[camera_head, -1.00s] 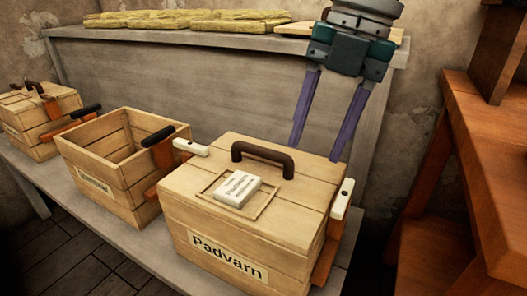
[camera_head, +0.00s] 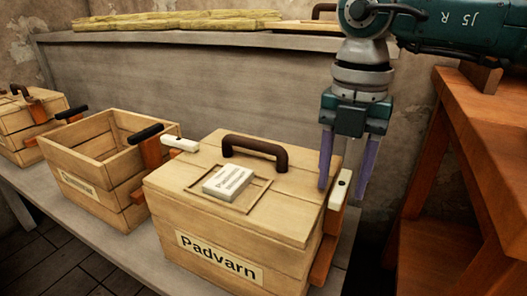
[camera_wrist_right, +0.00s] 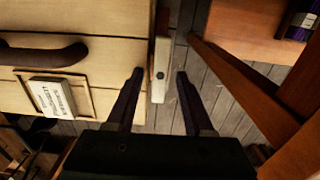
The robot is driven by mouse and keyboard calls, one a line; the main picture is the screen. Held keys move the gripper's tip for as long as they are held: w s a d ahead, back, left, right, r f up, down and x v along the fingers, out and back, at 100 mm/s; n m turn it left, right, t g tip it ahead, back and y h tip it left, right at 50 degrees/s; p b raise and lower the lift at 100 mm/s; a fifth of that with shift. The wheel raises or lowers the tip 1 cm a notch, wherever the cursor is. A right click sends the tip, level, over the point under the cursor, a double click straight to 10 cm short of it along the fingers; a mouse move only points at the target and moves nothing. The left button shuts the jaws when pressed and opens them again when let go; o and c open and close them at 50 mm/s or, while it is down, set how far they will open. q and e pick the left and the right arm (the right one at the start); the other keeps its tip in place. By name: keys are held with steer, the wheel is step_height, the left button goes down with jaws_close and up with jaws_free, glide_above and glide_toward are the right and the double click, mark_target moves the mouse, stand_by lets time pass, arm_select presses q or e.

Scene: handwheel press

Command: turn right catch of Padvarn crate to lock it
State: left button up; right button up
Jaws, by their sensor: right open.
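The Padvarn crate (camera_head: 205,225) is a closed wooden box with a dark brown handle on its lid. Its right catch (camera_head: 340,188) is a small white bar on an orange-brown bracket at the lid's right edge. In the right wrist view the catch (camera_wrist_right: 160,70) lies lengthwise between my fingers, with a gap on each side. My right gripper (camera_head: 342,192) points down, open and empty, one finger on each side of the catch. It also shows in the right wrist view (camera_wrist_right: 159,77). The fingers' exact height against the catch is unclear. My left gripper is out of view.
A white labelled block (camera_head: 228,181) lies in a frame on the lid. The crate's other white catch (camera_head: 180,144) is at the left. An open crate (camera_head: 95,165) stands left on the grey bench (camera_head: 90,228). An orange wooden stand (camera_head: 480,150) is at the right.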

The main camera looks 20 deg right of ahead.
steer(key=shift+c, duration=0.2)
jaws_close()
stand_by(0.4)
